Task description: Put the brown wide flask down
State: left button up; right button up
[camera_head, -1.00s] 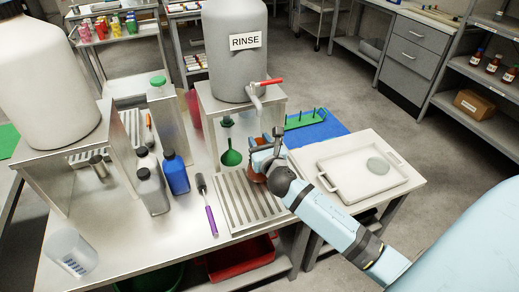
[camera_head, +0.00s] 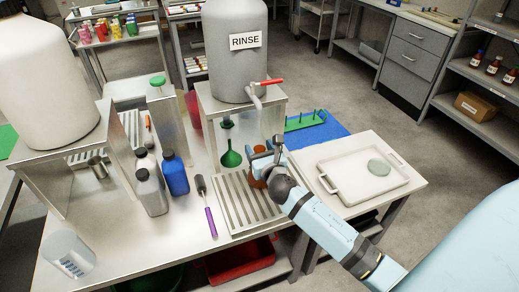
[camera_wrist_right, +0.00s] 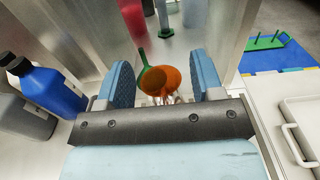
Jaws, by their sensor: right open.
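The brown wide flask (camera_head: 258,176) stands on the slatted metal drain rack (camera_head: 238,207) below the RINSE tank, partly hidden by my right gripper in the head view. In the right wrist view the orange-brown flask (camera_wrist_right: 160,80) shows between the two blue fingers, with a gap on either side. My right gripper (camera_head: 262,156) is open around the flask; it also shows in the right wrist view (camera_wrist_right: 166,82). My left gripper is not in view.
A green funnel (camera_head: 231,155) is close behind the flask. The RINSE tank (camera_head: 236,60) with a red-handled tap is above. Blue (camera_head: 175,174) and grey (camera_head: 151,186) bottles and a purple-handled brush (camera_head: 209,210) are at left. A white tray (camera_head: 335,182) is at right.

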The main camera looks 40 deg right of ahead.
jog(key=v, duration=1.2)
jog(key=s+a+f+m+g+y, duration=0.3)
jog(key=s+a+f+m, duration=0.4)
jog(key=m, duration=0.8)
jog(key=s+a+f+m+g+y, duration=0.3)
jog(key=s+a+f+m, duration=0.4)
jog(key=m, duration=0.8)
jog(key=shift+a+m+g+y, duration=0.4)
jog(key=shift+a+y, duration=0.4)
jog(key=shift+s, duration=0.15)
pick_arm(q)
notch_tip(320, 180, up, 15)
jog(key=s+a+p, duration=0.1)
jog(key=p, duration=1.9)
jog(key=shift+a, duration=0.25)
pick_arm(e)
notch_tip(320, 180, up, 15)
jog(key=d, duration=0.1)
jog(key=shift+s+d+h, duration=0.25)
jog(key=shift+s+h, duration=0.05)
jog(key=shift+s, duration=0.2)
